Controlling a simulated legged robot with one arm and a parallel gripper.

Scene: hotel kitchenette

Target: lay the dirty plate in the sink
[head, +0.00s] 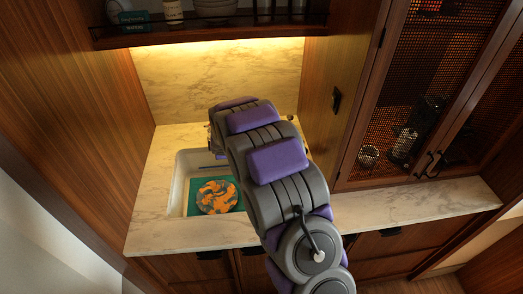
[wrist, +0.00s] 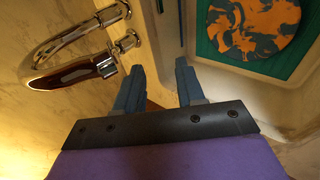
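The plate (head: 217,197), round with orange and dark grey marbling, lies in the white sink (head: 178,190) on a teal square mat (head: 195,184). The plate also shows in the wrist view (wrist: 258,25) at the upper right, on the teal mat (wrist: 207,48). My gripper (wrist: 159,72) is open, with its two blue-grey fingers apart and nothing between them. It is beside the sink's edge, between the faucet and the plate, and does not touch the plate. In the head view my arm hides the gripper and the right part of the sink.
A chrome faucet (wrist: 75,48) with a curved spout stands close to the left of my gripper. A shelf (head: 210,33) with dishes hangs above the sink. The marble counter (head: 410,208) is clear at front right, below a mesh-door cabinet (head: 425,90).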

